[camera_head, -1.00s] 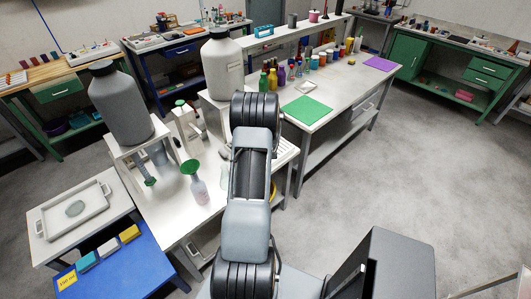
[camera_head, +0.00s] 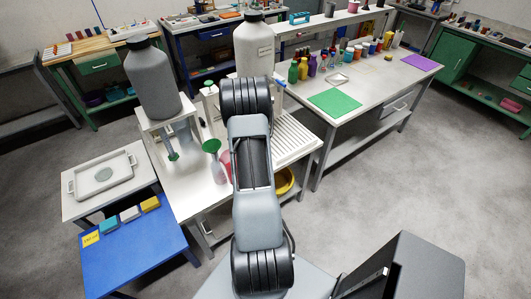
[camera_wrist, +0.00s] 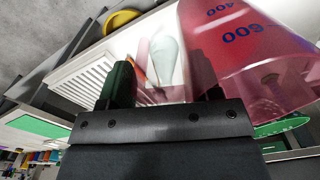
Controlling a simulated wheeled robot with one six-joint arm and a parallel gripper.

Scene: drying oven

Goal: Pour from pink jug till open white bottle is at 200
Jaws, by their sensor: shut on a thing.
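A pink see-through jug (camera_wrist: 235,60) with dark blue marks, 400 and 600 among them, fills the upper right of the wrist view. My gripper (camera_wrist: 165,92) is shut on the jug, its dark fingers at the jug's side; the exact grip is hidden. In the head view a bit of the pink jug (camera_head: 227,163) shows left of my arm, which hides my gripper. A pale bottle (camera_head: 218,173) with a green funnel (camera_head: 211,146) in its mouth stands upright on the white bench, just left of the jug. Its liquid level is too small to read.
Large grey (camera_head: 153,80) and white (camera_head: 254,50) containers stand on raised stands at the bench's back. A slatted rack (camera_head: 296,138) lies right of my arm. A pale flask (camera_wrist: 165,50) shows beside the jug in the wrist view.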

